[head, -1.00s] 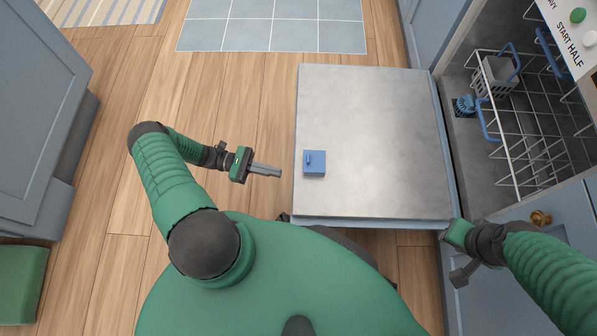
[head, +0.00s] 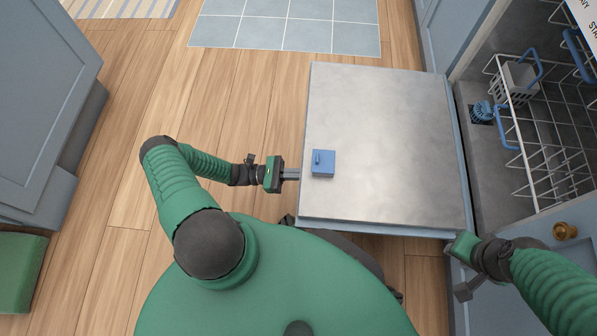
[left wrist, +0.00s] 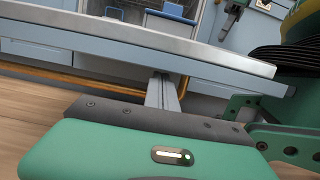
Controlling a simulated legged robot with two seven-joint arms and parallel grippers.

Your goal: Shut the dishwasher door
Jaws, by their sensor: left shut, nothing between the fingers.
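The dishwasher door (head: 390,125) is folded down flat, its grey inner face up. It also shows nearly edge-on in the left wrist view (left wrist: 140,40). My left gripper (head: 297,174) is shut and empty at the door's outer edge, at the left of the head view. In the left wrist view its fingers (left wrist: 163,88) reach to just under the door's edge; whether they touch it I cannot tell. My right gripper (head: 452,243) is by the door's near right corner. Its fingers are not clear.
A blue dispenser (head: 323,163) sits on the door. The wire rack (head: 540,155) with a grey basket (head: 516,80) is inside the dishwasher at right. A cabinet with a brass knob (head: 565,231) is near my right arm. Wooden floor (head: 250,100) lies free left of the door.

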